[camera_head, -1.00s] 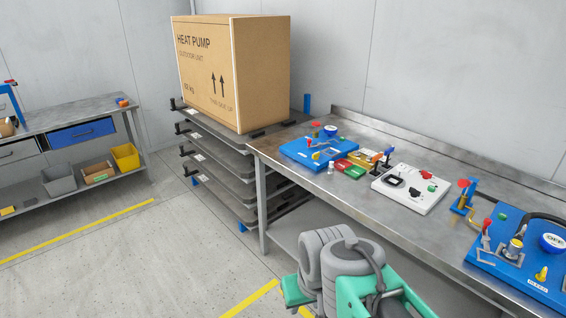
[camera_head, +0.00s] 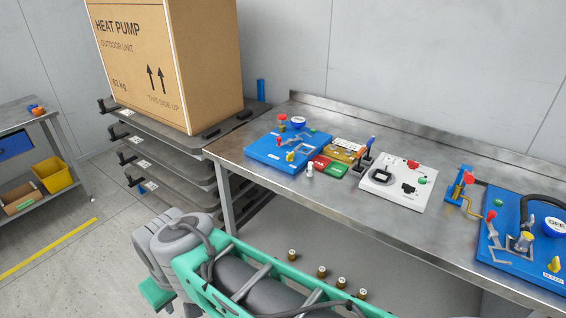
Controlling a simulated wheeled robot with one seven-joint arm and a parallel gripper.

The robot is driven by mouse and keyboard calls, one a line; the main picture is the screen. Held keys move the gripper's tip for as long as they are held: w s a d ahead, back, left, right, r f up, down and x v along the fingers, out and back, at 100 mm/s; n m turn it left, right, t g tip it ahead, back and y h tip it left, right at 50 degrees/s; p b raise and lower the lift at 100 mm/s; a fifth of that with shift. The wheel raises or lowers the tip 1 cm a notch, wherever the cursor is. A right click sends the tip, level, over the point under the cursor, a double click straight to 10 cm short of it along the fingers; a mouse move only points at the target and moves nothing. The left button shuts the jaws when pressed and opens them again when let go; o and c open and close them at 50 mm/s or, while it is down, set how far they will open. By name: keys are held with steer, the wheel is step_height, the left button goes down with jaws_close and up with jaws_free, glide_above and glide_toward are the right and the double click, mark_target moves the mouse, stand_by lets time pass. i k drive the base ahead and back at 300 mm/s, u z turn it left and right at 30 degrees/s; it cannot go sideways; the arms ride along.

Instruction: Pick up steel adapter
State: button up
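A small pale metallic cylinder (camera_head: 310,170), which may be the steel adapter, stands upright on the metal workbench (camera_head: 262,184) near its front edge. It is beside the red block and just in front of the left blue board (camera_head: 262,150). It is too small to make out its details. My arm shows at the bottom of the head view, below and in front of the bench. My gripper's fingers are not in view, and nothing is seen touching the cylinder.
Red, green and yellow blocks (camera_head: 335,168) lie beside the cylinder. A white panel (camera_head: 400,197) and another blue board (camera_head: 510,258) stand to the right. A large heat pump carton (camera_head: 155,70) rests on stacked platforms at left. Several small brass-coloured pieces (camera_head: 321,271) show below the bench top.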

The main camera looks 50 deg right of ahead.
mark_target(310, 170)
steer(key=z, duration=0.2)
steer(key=i, duration=0.9)
steer(key=z, duration=1.05)
steer(key=i, duration=0.65)
steer(key=z, duration=0.45)
